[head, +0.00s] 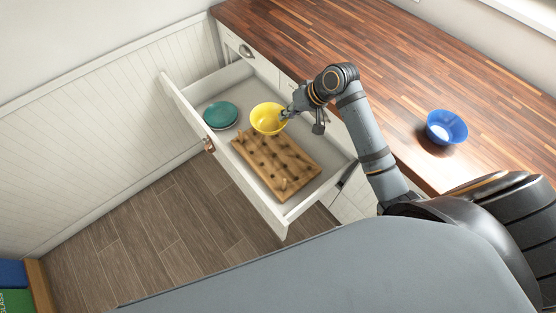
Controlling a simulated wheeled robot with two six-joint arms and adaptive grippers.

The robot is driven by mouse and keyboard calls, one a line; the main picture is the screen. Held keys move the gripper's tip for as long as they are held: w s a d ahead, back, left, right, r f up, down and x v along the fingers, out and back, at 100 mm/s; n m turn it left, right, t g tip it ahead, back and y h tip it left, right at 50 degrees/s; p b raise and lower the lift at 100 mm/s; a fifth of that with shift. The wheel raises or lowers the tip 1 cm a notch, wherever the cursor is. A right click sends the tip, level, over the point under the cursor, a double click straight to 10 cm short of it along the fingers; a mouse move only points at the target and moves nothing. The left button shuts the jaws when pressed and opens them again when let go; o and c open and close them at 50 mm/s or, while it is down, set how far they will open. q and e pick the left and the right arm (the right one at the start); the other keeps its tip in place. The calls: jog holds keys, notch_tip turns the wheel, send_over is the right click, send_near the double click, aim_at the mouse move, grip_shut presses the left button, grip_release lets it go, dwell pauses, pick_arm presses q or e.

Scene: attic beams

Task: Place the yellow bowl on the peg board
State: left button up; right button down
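The yellow bowl (268,120) is in the open drawer, at the back edge of the wooden peg board (290,160), and hides that part of it. I cannot tell whether the bowl rests on the board or hangs just above it. The board lies flat in the drawer with several short pegs standing up. My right gripper (285,114) is at the bowl's right rim, its fingertips overlapping the rim. The fingers are too small to tell whether they are closed on it. My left gripper is not in view.
A teal plate or dish (220,114) lies in the drawer (328,182), left of the bowl. The drawer walls surround these things. A blue bowl (446,127) stands on the wooden countertop (400,70), right of my arm. Books (14,285) show at the lower left.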

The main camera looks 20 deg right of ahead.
pick_arm(q)
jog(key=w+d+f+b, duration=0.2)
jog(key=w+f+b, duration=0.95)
jog(key=b, duration=0.95)
pick_arm(e)
jog(key=w+d+f+m, duration=0.1)
jog(key=f, duration=0.8)
jog(key=w+d+f+m+t+h+b, duration=0.1)
jog(key=w+f+m, duration=0.1)
jog(key=f, duration=0.8)
jog(key=w+d+f+m+t+h, duration=0.1)
jog(key=w+f+m, duration=0.1)
jog(key=f, duration=0.7)
jog(key=shift+d+f+b, duration=0.15)
jog(key=shift+b, duration=0.15)
jog(key=shift+w+f, duration=0.1)
jog(key=shift+f, duration=0.1)
notch_tip(320, 180, down, 4)
jog(key=shift+r+b, duration=0.25)
jog(key=shift+b, duration=0.4)
jog(key=shift+f, duration=0.1)
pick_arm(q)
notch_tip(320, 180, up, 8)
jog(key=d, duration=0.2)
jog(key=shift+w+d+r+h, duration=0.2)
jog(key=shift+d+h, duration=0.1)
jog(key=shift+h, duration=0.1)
